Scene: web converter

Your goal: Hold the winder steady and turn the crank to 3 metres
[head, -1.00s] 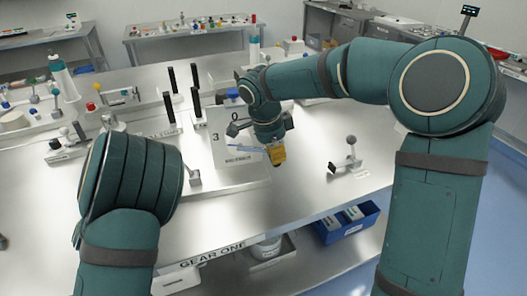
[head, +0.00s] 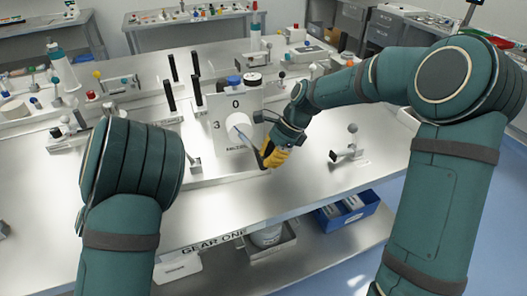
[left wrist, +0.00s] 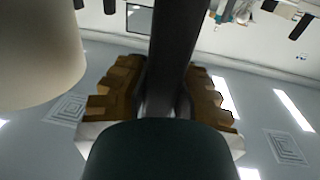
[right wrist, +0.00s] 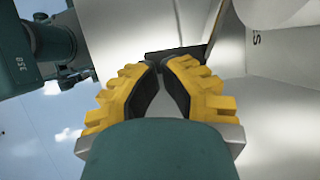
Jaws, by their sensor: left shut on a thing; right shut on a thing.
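The winder's white panel (head: 220,104), marked 0 at its top and 3 at its left, stands upright on the bench. A white round drum (head: 238,124) shows on its face, with a thin crank arm (head: 243,135) slanting down and right from it. My right gripper (head: 268,155) is at the crank's outer end, low and right of the panel. In the right wrist view my right gripper (right wrist: 163,72) is shut around a dark grip (right wrist: 176,58). In the left wrist view my left gripper (left wrist: 166,92) is shut on a dark bar (left wrist: 172,40); the head view hides it behind my left arm.
Several black posts (head: 173,67) stand left of and behind the panel. A small lever with a grey ball (head: 352,129) sits to the right. A blue bin (head: 345,213) is on the lower shelf. The bench front (head: 300,205) is clear.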

